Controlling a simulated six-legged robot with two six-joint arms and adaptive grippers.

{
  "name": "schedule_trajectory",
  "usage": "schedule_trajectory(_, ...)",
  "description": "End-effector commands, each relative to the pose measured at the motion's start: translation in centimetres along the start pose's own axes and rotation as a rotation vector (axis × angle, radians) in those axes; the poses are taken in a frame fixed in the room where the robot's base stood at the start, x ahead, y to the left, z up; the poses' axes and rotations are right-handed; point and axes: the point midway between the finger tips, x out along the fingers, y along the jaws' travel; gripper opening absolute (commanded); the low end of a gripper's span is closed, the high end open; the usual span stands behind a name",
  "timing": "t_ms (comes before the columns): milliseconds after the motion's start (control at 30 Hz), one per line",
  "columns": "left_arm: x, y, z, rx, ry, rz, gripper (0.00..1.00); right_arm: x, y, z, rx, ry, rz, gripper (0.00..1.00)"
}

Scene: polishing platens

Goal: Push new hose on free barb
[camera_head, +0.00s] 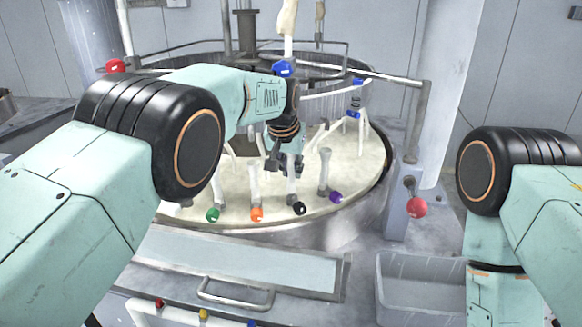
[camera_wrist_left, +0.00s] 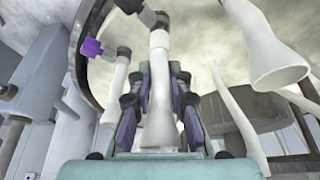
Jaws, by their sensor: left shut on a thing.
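My left gripper (camera_head: 287,165) reaches over the pale platen and is shut on a white hose (camera_head: 292,186). In the left wrist view the hose (camera_wrist_left: 160,110) stands between the fingers (camera_wrist_left: 160,95). Its far end meets a dark fitting (camera_wrist_left: 158,19); I cannot tell how far it is pushed on. In the head view this end is at the black-capped barb (camera_head: 299,208). Beside it are barbs with purple (camera_head: 335,197), orange (camera_head: 257,215) and green (camera_head: 212,215) caps, with white hoses on them. My right gripper is out of view.
A blue-marked fitting (camera_head: 284,68) is above my left wrist. In the wrist view a flared hose end (camera_wrist_left: 280,72) is open. A rail post (camera_head: 417,125) with a red knob (camera_head: 417,207) stands right of the platen. A grey bin (camera_head: 420,262) is at lower right.

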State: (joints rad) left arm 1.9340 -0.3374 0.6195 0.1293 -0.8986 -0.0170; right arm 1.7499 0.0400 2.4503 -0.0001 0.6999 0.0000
Motion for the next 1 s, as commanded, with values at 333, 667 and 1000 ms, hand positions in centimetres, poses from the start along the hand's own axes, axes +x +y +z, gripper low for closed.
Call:
schedule_trajectory(333, -0.1, 0.0, -0.2, 0.000, 0.001, 0.000, 0.00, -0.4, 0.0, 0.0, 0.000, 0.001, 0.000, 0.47)
schedule_trajectory(667, 0.0, -0.1, -0.3, 0.000, 0.000, 0.001, 0.00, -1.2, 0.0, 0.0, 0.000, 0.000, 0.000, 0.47)
schedule_trajectory(1000, 0.1, -0.1, -0.3, 0.000, 0.000, 0.000, 0.00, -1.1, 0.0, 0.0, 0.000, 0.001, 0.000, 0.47)
